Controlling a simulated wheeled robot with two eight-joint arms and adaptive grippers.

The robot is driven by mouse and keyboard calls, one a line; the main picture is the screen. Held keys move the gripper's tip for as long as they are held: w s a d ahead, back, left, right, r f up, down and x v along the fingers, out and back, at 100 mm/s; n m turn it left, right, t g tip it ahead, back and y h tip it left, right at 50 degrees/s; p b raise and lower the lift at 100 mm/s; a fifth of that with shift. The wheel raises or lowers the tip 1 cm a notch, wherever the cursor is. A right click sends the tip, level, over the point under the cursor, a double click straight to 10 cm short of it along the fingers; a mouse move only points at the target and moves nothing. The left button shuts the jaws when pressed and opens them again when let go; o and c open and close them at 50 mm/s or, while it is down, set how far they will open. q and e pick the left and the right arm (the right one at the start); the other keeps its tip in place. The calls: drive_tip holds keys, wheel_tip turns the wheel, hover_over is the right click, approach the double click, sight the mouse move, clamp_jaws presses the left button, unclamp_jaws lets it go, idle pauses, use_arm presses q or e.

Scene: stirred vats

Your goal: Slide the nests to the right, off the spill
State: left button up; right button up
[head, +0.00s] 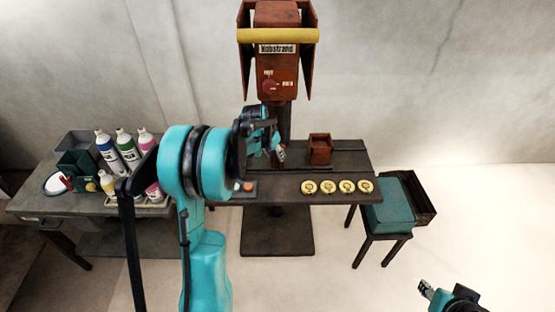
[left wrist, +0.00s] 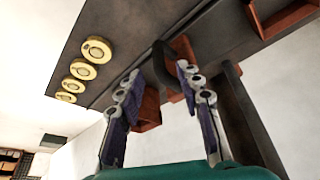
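A rust-red open box (head: 320,153), which may be one of the nests, stands on the dark bench right of my left gripper (head: 271,152). The left wrist view shows my left gripper (left wrist: 160,72) with its fingers spread, and rust-red parts (left wrist: 151,108) show between and behind them. I cannot tell whether the fingers touch these. More rust-red edging (left wrist: 285,17) shows at the top right there. I cannot make out a spill; my left arm hides part of the bench. My right gripper (head: 426,290) is at the lower right, away from the bench; its opening is unclear.
Several yellow discs (head: 347,186) line the front right of the bench (head: 352,158). A red machine head (head: 277,60) with a yellow bar rises behind. Bottles (head: 127,148) stand on the left table. A teal case (head: 393,208) rests on a stool at right.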

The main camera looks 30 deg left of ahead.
sight(276, 157)
use_arm(q)
drive_tip(key=shift+b+x, duration=0.5)
drive_tip(key=shift+x, duration=1.85)
clamp_jaws()
